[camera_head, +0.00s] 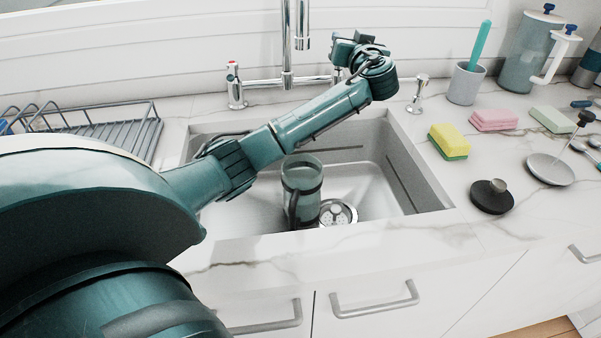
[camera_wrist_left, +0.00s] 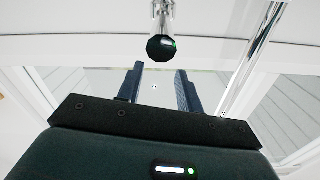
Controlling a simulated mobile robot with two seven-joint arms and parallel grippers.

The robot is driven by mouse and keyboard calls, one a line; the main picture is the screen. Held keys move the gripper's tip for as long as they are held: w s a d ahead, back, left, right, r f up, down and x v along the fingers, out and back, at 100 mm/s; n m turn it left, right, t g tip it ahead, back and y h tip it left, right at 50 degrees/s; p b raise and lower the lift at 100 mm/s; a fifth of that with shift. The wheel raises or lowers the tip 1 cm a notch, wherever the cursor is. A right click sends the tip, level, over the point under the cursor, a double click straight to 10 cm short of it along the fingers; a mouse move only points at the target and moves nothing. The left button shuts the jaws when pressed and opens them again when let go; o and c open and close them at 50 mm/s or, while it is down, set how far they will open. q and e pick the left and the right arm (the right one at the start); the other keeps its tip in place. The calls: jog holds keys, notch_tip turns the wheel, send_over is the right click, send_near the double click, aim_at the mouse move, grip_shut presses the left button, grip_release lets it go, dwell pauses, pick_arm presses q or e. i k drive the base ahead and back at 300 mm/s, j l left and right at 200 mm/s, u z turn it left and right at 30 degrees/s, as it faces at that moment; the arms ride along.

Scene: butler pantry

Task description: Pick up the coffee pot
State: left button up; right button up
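A glass pot with a dark handle and bands (camera_head: 302,192) stands upright in the sink beside the drain; I take it for the coffee pot. A greyish press pot with a white handle (camera_head: 528,55) stands at the back right of the counter. My left arm crosses above the sink, and its gripper (camera_head: 348,50) is up by the faucet, well above and behind the pot in the sink. In the left wrist view, the two fingers (camera_wrist_left: 157,88) are apart with nothing between them. The pot does not show there. My right gripper is not in view.
The faucet (camera_head: 288,50) rises behind the sink (camera_head: 430,180), close to my left gripper; its spout (camera_wrist_left: 161,45) shows in the wrist view. A drying rack (camera_head: 105,130) is left. Sponges (camera_head: 450,141), a black lid (camera_head: 491,197) and a plunger disc (camera_head: 550,169) lie right.

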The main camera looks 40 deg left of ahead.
aim_at(302, 174)
jog(key=k+l, duration=0.25)
jog(key=l, duration=0.2)
jog(key=k+l, duration=0.25)
jog(key=l, duration=0.15)
jog(key=k+l, duration=0.25)
jog(key=l, duration=0.2)
jog(key=k+l, duration=0.2)
jog(key=l, duration=0.2)
